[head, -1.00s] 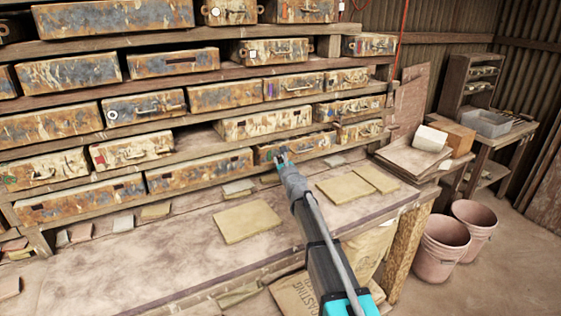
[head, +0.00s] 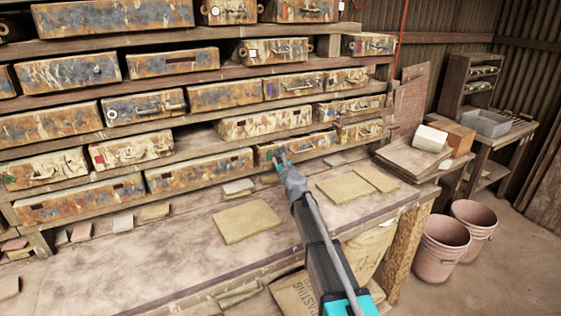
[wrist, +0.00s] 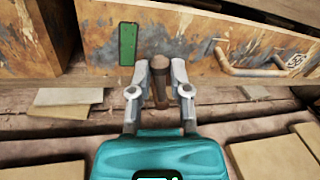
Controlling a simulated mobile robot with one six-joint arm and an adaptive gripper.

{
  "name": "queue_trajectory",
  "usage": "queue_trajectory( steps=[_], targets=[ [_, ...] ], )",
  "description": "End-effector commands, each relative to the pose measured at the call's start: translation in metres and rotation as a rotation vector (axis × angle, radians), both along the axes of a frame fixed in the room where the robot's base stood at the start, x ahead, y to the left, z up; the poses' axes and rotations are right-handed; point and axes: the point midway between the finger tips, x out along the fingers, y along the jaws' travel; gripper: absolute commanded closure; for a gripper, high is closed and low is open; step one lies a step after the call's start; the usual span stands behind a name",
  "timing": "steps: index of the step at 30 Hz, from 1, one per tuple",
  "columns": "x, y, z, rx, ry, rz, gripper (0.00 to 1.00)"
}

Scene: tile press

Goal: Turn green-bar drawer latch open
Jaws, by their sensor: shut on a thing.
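The drawer front (wrist: 95,22) is worn, rusty metal with a green bar (wrist: 128,43) painted on it, upright, in the wrist view. Just right of the bar is the drawer latch (wrist: 161,72), a brown, roughly upright handle. My gripper (wrist: 161,88) is shut on this latch, one finger on each side of it. In the head view my gripper (head: 281,157) is at the left part of the same low drawer (head: 312,143). The fingers partly hide the drawer's left end there.
A bent pull handle (wrist: 250,66) sticks out right of the latch. Flat tiles (head: 247,221) lie on the bench (head: 160,262) below the drawers. Other drawers fill the shelves around. Two pink buckets (head: 441,247) stand on the floor to the right.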

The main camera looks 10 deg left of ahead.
Motion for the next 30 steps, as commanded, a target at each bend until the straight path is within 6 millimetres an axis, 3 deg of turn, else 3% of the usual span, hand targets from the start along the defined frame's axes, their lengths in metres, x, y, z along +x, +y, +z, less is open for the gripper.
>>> queue_trajectory(
  steps=[30],
  targets=[
    [-0.01,0.015,-0.012,-0.303,-0.206,0.001,1.0]
  ],
)
